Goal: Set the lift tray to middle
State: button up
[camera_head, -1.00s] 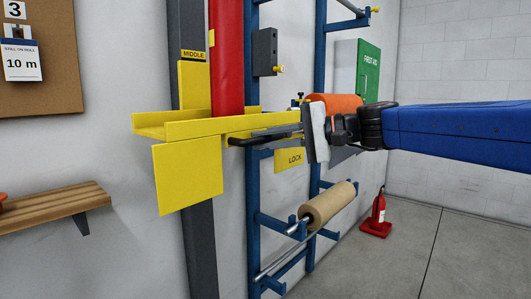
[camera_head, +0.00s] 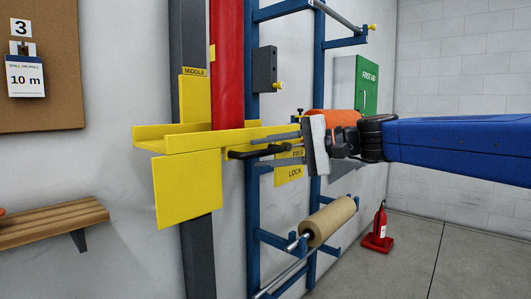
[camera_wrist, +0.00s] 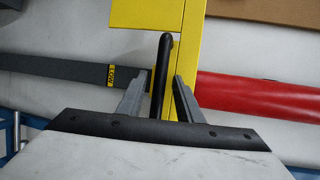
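The yellow lift tray (camera_head: 200,138) sits on a dark grey upright column (camera_head: 190,40), with the foot of a red roll standing at it. The "MIDDLE" label (camera_head: 195,72) is right at the top edge of the tray's yellow back plate (camera_head: 195,98). A black handle (camera_head: 258,152) sticks out from the tray's right side; the handle also shows in the wrist view (camera_wrist: 161,65). My gripper (camera_head: 283,149) is open, its fingers on either side of the handle. The wrist view shows gaps between the fingers (camera_wrist: 160,85) and the handle.
A yellow plate marked "FREE" and "LOCK" (camera_head: 290,175) is behind my gripper. A blue rack (camera_head: 253,210) holds a brown roll (camera_head: 330,220). A wooden shelf (camera_head: 50,225) is on the left wall, and a fire extinguisher (camera_head: 379,225) stands on the floor at right.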

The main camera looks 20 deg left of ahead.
jog(key=d+r, duration=0.3)
jog(key=d, duration=1.4)
jog(key=s+d+f+t+h, duration=0.1)
jog(key=s+d+f+h, duration=0.4)
jog(key=d+f, duration=0.6)
jog(key=s+d+f+t+h, duration=0.2)
jog(key=s+d+f+h, duration=0.3)
jog(key=s+d+f, duration=0.4)
jog(key=s+d+f+t+h, duration=0.1)
jog(key=s+d+f+h, duration=0.5)
jog(key=d+f, duration=0.6)
notch_tip(320, 180, down, 9)
jog(key=shift+s+d+n+t, duration=0.35)
jog(key=shift+s+n+t, duration=0.05)
jog(key=shift+s, duration=0.5)
